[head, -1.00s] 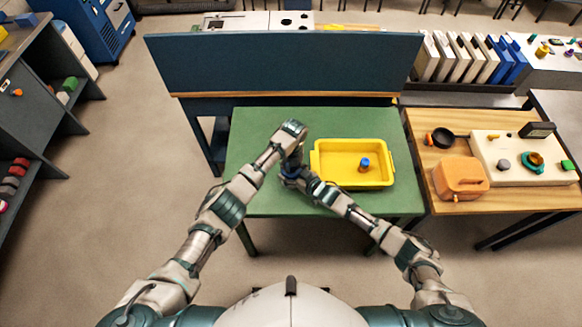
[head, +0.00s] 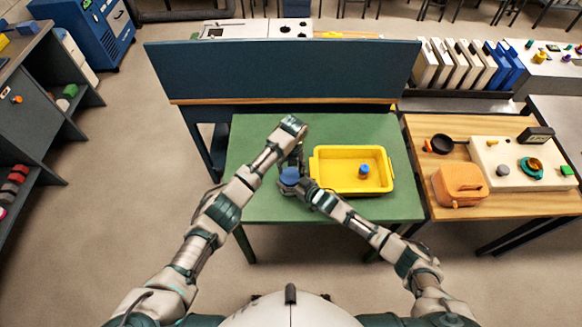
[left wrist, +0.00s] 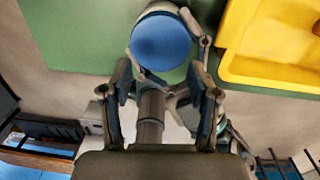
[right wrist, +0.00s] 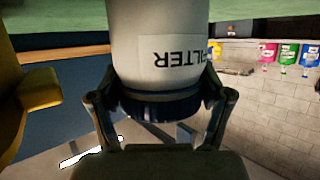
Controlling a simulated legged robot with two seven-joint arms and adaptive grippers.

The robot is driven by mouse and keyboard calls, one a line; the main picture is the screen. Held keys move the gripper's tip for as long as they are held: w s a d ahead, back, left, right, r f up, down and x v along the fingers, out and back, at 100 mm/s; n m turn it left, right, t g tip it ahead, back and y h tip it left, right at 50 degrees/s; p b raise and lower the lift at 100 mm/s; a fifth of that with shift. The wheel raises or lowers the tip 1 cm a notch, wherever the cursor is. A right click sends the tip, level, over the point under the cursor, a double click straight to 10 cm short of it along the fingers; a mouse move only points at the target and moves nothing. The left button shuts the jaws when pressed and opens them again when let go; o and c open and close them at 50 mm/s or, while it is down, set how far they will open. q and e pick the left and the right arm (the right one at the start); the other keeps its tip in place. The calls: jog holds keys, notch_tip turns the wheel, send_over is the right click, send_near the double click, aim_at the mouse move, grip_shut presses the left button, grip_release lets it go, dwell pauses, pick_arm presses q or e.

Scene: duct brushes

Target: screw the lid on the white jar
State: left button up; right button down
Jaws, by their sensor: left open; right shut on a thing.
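The white jar (right wrist: 160,45) has a label reading "FILTER", upside down in the right wrist view. The blue lid (head: 289,176) sits on the jar's mouth; its round top faces the left wrist camera (left wrist: 161,42). I cannot tell how tightly it is screwed. My right gripper (right wrist: 160,98) is shut around the jar from the side, its fingers near the lid end. It holds the jar at the left of the yellow tray. My left gripper (left wrist: 160,75) is open and empty, apart from the lid; in the head view it is just above it (head: 294,158).
The yellow tray (head: 386,185) on the green table (head: 262,124) holds a small blue and orange object (head: 364,172). A dark blue panel (head: 285,72) stands behind the table. A wooden table (head: 425,130) with an orange container (head: 460,185) is at the right.

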jog(key=shift+s+f, duration=0.1)
jog(key=shift+f, duration=0.05)
pick_arm(q)
notch_tip(320, 180, up, 12)
jog(key=shift+d, duration=0.35)
jog(key=shift+w+f, duration=0.1)
pick_arm(e)
grip_release()
jog(key=v, duration=1.2)
